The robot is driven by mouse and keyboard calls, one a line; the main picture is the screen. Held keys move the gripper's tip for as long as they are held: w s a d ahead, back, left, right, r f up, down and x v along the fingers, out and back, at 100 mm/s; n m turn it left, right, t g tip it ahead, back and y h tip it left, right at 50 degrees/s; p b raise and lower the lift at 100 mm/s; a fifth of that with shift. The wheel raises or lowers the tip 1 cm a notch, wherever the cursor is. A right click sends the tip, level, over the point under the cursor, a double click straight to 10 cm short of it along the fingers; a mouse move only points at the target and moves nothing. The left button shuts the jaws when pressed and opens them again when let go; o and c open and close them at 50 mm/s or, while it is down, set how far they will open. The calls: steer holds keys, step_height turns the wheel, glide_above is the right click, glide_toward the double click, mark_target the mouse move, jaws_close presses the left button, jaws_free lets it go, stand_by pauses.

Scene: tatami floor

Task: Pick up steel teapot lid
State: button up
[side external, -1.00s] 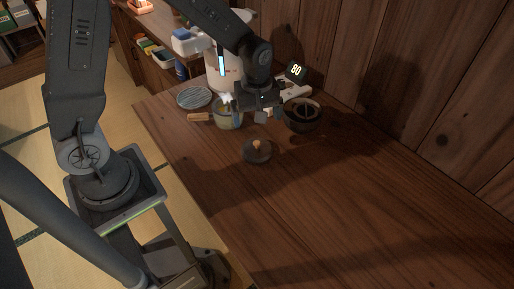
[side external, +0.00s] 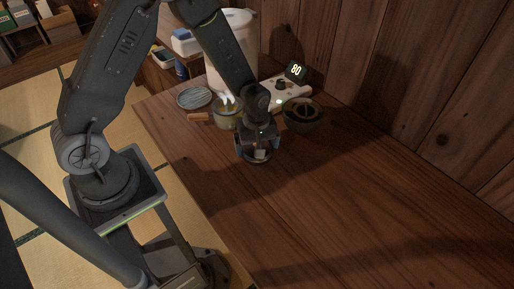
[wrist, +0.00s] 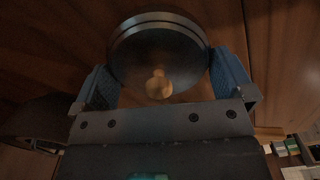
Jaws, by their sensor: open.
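The steel teapot lid (wrist: 158,50) is a dark round disc with a small light wooden knob. In the wrist view it lies between the two blue-padded fingers of my gripper (wrist: 164,84), with the knob near the gripper's palm. In the side view my gripper (side external: 256,154) points down right over the lid (side external: 257,159), which is mostly hidden behind it. The jaws are open around the lid. I cannot tell whether the fingers touch its rim.
A dark pot (side external: 303,116) stands behind and right of my gripper. A glass jar (side external: 227,113), a round striped dish (side external: 194,97) and a tall white container (side external: 232,62) stand at the back left. The right tabletop is clear.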

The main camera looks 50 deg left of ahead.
steer(key=shift+c, duration=0.2)
steer(key=c, duration=0.5)
steer(key=shift+r, duration=0.1)
steer(key=shift+r, duration=0.35)
step_height(320, 180, up, 8)
steer(key=shift+w+a+r, duration=0.1)
steer(key=shift+a+r, duration=0.05)
steer(key=shift+r, duration=0.1)
steer(key=a+r+n, duration=0.2)
steer(key=a+n, duration=0.2)
steer(key=a, duration=0.4)
steer(key=a+r+n, duration=0.3)
steer(key=a, duration=0.5)
steer(key=shift+w+d+f, duration=0.1)
steer(key=shift+w+f, duration=0.05)
steer(key=shift+f, duration=1.55)
steer(key=shift+w+d+f, duration=0.1)
steer(key=shift+f, duration=1.55)
